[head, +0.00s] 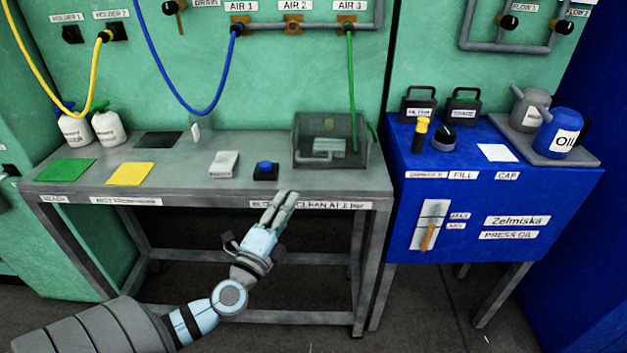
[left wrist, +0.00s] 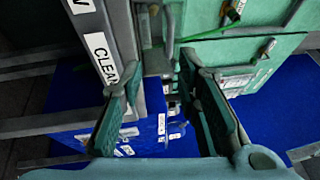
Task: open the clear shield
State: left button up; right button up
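The clear shield (head: 345,128) is a see-through, smoky cover on a dark box at the right end of the grey bench. It looks lowered, with a grey part (head: 327,147) visible through it. My left gripper (head: 286,196) is in front of the bench's front edge, below and left of the shield, not touching it. In the left wrist view the two fingers (left wrist: 165,100) are spread apart with nothing between them. I cannot make out the shield clearly in that view. My right gripper is not in view.
The bench (head: 190,183) holds a blue button (head: 264,169), a white block (head: 224,164), green and yellow mats, and bottles at the left. A green hose (head: 351,90) hangs down to the shield box. A blue oil cabinet (head: 465,215) stands right of the bench.

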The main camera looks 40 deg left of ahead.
pick_arm(q)
jog(key=p, duration=0.1)
send_near(313, 159)
jog(key=x, duration=0.9)
jog(key=shift+w+a+f+p, duration=0.15)
jog(key=shift+w+f+p, duration=0.1)
jog(key=shift+p, duration=0.1)
jog(key=shift+w+a, duration=0.1)
jog(key=shift+w, duration=0.25)
jog(key=shift+r, duration=0.1)
grip_shut()
